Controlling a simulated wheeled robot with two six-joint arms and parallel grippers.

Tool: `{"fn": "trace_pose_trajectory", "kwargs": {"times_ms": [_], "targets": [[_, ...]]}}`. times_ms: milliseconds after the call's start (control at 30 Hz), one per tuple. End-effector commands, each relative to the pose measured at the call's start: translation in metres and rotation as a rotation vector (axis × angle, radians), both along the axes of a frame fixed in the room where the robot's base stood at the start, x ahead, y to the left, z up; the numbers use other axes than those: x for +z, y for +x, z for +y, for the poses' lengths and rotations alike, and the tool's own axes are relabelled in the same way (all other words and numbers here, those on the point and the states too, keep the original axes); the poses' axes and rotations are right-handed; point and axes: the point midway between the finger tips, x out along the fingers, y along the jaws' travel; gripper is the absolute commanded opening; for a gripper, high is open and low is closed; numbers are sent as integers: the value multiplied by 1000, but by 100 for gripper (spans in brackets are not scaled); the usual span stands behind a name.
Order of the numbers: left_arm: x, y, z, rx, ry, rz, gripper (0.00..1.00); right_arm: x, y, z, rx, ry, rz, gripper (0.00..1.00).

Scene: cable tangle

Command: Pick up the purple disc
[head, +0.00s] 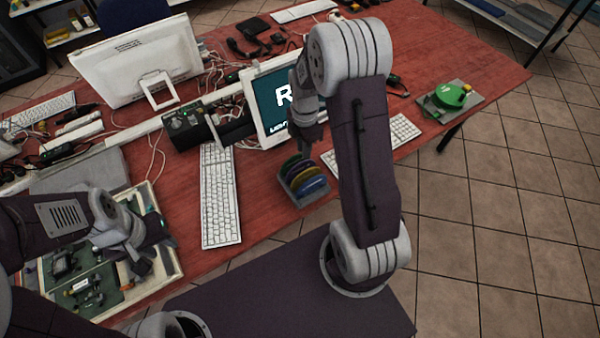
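A small grey rack (291,188) on the red table holds several upright discs side by side. I make out a green disc (291,162), a yellow one (299,170) and a blue one (314,186). A darker edge shows between the yellow and blue discs, but it is too small to tell whether it is purple. My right gripper (306,146) points down just above and behind the rack; its finger gap is not clear. My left gripper (150,258) is over the parts tray at the left, far from the rack; its fingers are hard to make out.
A white keyboard (220,195) lies left of the rack, and another (398,134) lies to the right. A tablet-like screen (268,100) stands behind. A green round object (449,95) sits on a grey plate at the right. The parts tray (168,250) is at left.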

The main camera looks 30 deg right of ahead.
Motion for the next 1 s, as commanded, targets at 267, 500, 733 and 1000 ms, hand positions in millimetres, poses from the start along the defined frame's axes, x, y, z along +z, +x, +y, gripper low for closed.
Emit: {"fn": "trace_pose_trajectory", "kwargs": {"times_ms": [267,500,733,1000], "targets": [[2,0,0,0,0,0,36,-32,-1,1,1,1,2,16],[9,0,0,0,0,0,36,-62,-1,4,2,1,7,16],[9,0,0,0,0,0,36,-84,1,4,1,0,1,16],[8,0,0,0,0,0,36,-83,1,4,1,0,0,0]]}}
